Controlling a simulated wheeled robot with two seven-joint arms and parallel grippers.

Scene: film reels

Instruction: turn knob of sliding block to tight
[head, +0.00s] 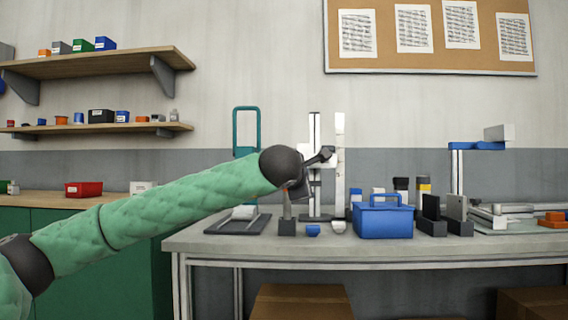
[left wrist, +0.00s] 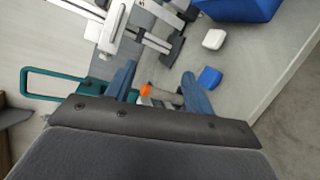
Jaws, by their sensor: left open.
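A white upright stand with a pale scale column (head: 340,135) and a thinner rail (head: 314,128) stands on the grey bench. A white sliding block (head: 306,150) sits partway up the rail, partly behind my left arm's dark wrist. I cannot make out its knob or its setting. My left gripper's blue fingers (left wrist: 159,76) are open in the left wrist view, with no thing clearly held. An orange-tipped grey piece (left wrist: 146,91) shows between and beyond them. My right gripper is not in view.
A blue toolbox (head: 383,221) stands right of the stand. A teal frame (head: 235,128) rises behind on the left. A small blue piece (head: 313,231) and a white piece (head: 338,227) lie by the bench's front edge. Dark blocks (head: 432,228) stand further right.

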